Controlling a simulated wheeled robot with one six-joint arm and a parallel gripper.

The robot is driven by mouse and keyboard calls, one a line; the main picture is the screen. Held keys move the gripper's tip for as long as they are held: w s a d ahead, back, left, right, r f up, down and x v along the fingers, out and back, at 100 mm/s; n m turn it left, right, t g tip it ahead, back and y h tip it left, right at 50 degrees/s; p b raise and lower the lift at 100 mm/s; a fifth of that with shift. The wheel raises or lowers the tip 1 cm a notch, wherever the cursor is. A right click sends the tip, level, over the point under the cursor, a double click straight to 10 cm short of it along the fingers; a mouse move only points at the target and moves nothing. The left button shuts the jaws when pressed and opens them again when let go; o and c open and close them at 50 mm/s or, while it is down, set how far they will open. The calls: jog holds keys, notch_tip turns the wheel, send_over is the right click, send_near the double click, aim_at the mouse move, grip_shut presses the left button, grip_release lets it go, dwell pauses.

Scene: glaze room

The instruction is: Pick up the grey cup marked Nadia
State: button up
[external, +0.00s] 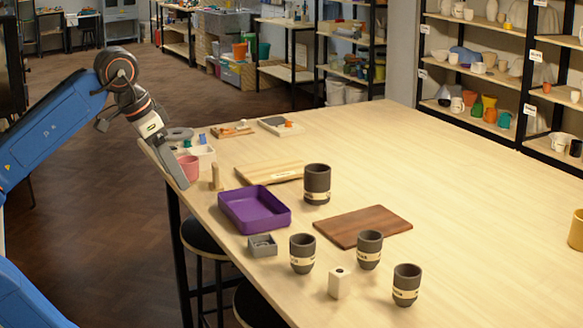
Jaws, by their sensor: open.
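Several dark grey cups with cream bands stand upright on the table. One grey cup (317,182) is at the back beside a pale board. A second grey cup (302,252) is at the front left, a third grey cup (369,248) is to its right, and a fourth grey cup (407,284) is nearest the front right. The band lettering is too small to read, so I cannot tell which is marked Nadia. My gripper (188,160) is open at the table's left edge, apart from all the grey cups. A pink cup (190,170) shows behind its fingers.
A pale board (262,173) and dark brown board (362,226) lie flat. The table's right side is mostly clear. Stools (200,238) stand at the left edge.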

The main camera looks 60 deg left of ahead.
jog(key=w+d+r+m+h, duration=0.1)
jog(key=w+d, duration=0.2)
jog(key=w, duration=0.3)
jog(key=w+d+m, duration=0.2)
jog(key=w+d, duration=0.1)
jog(key=w, duration=0.2)
jog(key=m+h, duration=0.4)
jog(key=m, duration=0.2)
send_over(416, 286)
jog(key=s+a, duration=0.5)
jog(key=a, duration=0.3)
jog(key=shift+f, duration=3.5)
jog(key=x, duration=1)
jog(key=shift+w+a+f, duration=0.1)
jog(key=shift+a+f, duration=0.1)
jog(key=shift+f, duration=0.15)
jog(key=shift+x, duration=3.1)
jog(key=shift+d+r, duration=0.1)
jog(key=shift+d, duration=0.1)
jog(key=c, duration=1.2)
